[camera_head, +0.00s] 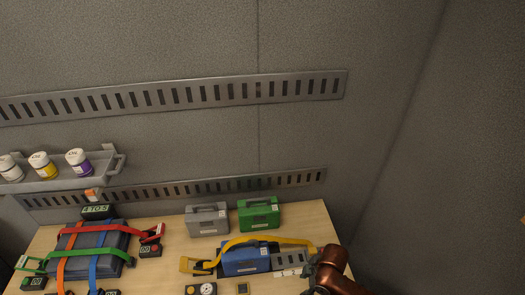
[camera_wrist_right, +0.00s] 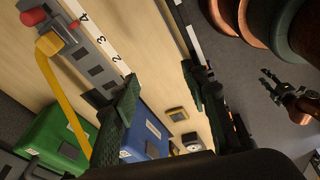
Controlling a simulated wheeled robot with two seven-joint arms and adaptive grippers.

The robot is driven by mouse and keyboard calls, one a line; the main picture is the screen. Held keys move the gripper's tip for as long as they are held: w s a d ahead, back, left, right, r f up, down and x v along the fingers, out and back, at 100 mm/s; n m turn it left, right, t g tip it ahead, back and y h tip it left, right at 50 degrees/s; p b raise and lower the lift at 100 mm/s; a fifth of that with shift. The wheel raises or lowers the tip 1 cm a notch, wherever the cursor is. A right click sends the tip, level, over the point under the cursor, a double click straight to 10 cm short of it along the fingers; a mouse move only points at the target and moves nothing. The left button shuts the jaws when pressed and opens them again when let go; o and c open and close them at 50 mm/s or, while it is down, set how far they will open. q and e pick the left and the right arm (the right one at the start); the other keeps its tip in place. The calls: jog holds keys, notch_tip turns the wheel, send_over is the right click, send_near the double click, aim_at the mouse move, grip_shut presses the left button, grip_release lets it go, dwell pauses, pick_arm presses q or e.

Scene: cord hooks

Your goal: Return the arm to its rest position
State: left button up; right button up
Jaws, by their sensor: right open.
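My copper right arm (camera_head: 335,272) comes in at the bottom of the head view, by the right end of the table. My right gripper (camera_wrist_right: 160,72) shows in the wrist view with its dark green fingers apart and nothing between them. Beyond the fingers are the blue box (camera_wrist_right: 148,140), the yellow strap (camera_wrist_right: 66,95) and a grey slotted strip with a number scale. In the head view the yellow strap (camera_head: 250,239) lies over the blue box (camera_head: 245,262). Another gripper, apparently my left (camera_wrist_right: 268,85), shows small at the right of the wrist view; its jaw state is unclear.
The wooden table (camera_head: 165,262) holds a grey box (camera_head: 206,219), a green box (camera_head: 258,213) and a dark bundle (camera_head: 92,243) under red, green, orange and blue straps. A shelf (camera_head: 60,181) with three jars and slotted rails (camera_head: 180,96) are on the wall. Small displays stand around the bundle.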

jog(key=s+d+f+m+t+h, duration=0.1)
jog(key=s+d+m+t+h, duration=0.15)
jog(key=s+d+m, duration=1.6)
notch_tip(320, 180, down, 34)
jog(key=s+n+g+b, duration=0.1)
jog(key=n+b, duration=0.1)
jog(key=b, duration=0.4)
pick_arm(q)
notch_tip(320, 180, down, 11)
jog(key=s+b, duration=0.1)
jog(key=b, duration=0.3)
jog(key=shift+s+r+b, duration=0.15)
jog(key=shift+s+b, duration=0.1)
jog(key=shift+b, duration=0.05)
pick_arm(e)
jog(key=s+f+g, duration=0.1)
jog(key=s+f, duration=1.9)
jog(key=f, duration=0.4)
jog(key=shift+s+a+f+n+g, duration=0.15)
jog(key=shift+s+f+n+g, duration=0.1)
jog(key=shift+n+g, duration=0.15)
pick_arm(q)
jog(key=shift+c, duration=0.2)
pick_arm(e)
jog(key=shift+c, duration=0.3)
